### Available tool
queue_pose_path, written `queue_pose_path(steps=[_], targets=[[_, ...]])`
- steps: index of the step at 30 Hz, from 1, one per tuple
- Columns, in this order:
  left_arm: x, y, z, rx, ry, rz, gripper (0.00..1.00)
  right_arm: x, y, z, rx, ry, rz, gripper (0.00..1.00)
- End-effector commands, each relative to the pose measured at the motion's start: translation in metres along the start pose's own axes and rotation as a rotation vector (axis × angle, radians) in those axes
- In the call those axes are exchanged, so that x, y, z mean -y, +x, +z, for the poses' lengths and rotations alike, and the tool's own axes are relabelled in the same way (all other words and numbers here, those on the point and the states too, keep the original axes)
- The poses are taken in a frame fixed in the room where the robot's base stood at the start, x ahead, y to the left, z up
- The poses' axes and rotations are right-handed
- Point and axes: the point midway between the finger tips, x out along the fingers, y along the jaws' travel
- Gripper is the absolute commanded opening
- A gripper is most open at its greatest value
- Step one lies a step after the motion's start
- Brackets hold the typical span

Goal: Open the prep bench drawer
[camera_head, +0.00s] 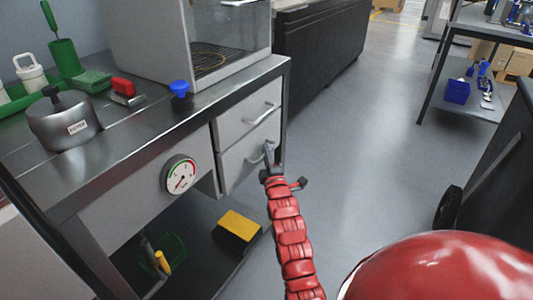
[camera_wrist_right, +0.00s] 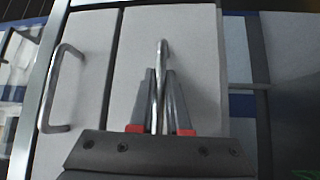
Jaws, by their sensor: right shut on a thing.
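The prep bench (camera_head: 150,105) has two grey drawer fronts at its right end, one above the other. The upper drawer (camera_head: 236,135) has a bar handle (camera_head: 262,115). The lower drawer (camera_head: 236,165) has its own handle (camera_head: 268,152), and my right gripper (camera_head: 269,163) is at it. In the right wrist view the fingers of my right gripper (camera_wrist_right: 161,105) are shut on this handle (camera_wrist_right: 161,65), one finger on each side. The other handle (camera_wrist_right: 62,90) stands free at the left there. Both drawer fronts look about flush. My left gripper is not in view.
A pressure gauge (camera_head: 180,174) sits on the bench front left of the drawers. A metal pot (camera_head: 64,122), red-handled item (camera_head: 123,88) and blue knob (camera_head: 180,88) are on top. Grey floor (camera_head: 370,140) right of the bench is clear.

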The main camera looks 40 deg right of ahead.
Motion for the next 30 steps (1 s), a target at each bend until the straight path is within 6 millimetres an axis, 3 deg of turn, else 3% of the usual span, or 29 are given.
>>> queue_pose_path(steps=[24, 30], targets=[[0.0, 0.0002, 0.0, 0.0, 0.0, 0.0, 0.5, 0.0007, -0.0004, 0.0001, 0.0, 0.0, -0.002, 0.0], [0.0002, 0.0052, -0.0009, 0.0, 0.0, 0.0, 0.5, -0.0019, -0.0081, 0.0074, 0.0, -0.002, -0.003, 0.0]])
